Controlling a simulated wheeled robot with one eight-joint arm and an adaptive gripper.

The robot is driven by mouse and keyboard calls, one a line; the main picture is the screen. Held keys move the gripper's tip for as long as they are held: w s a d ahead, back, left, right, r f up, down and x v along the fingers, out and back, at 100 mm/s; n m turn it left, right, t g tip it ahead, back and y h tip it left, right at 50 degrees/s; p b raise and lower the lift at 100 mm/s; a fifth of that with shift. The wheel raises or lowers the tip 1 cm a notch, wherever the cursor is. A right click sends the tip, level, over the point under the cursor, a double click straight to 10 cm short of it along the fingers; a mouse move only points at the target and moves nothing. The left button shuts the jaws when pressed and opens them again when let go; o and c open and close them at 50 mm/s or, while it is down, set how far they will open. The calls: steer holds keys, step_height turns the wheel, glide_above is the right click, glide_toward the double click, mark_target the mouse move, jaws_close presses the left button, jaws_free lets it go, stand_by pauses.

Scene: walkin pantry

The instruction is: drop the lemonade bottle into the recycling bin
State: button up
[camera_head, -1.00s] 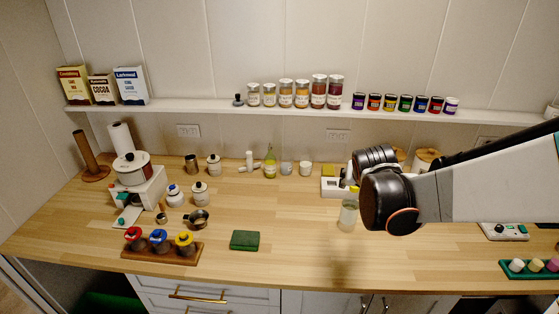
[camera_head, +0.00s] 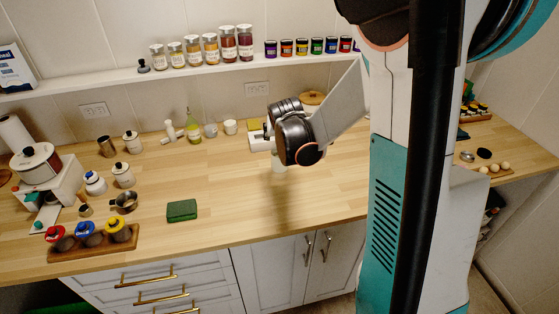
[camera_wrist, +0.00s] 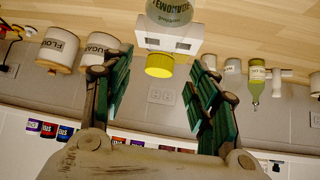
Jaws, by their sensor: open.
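The lemonade bottle (camera_wrist: 172,10) is clear with a yellow cap (camera_wrist: 160,66) and shows upside down at the top of the wrist view. My gripper (camera_wrist: 158,72) is open, with a green-padded finger on each side of the cap. I cannot tell that either finger touches it. In the head view the bottle (camera_head: 279,165) stands on the counter, mostly hidden behind my dark wrist; the fingers are hidden there. A green edge (camera_head: 58,309) shows low at the left, below the counter; I cannot tell whether it is the recycling bin.
On the wooden counter (camera_head: 240,205) are a green block (camera_head: 182,210), a rack of colour-capped jars (camera_head: 90,241) and a white box (camera_head: 258,140) behind the bottle. Canisters (camera_wrist: 62,48) stand beyond. A jar shelf (camera_head: 190,73) runs along the wall. The counter's front middle is clear.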

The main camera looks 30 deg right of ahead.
steer(key=shift+x, duration=1.6)
steer(key=c, duration=1.1)
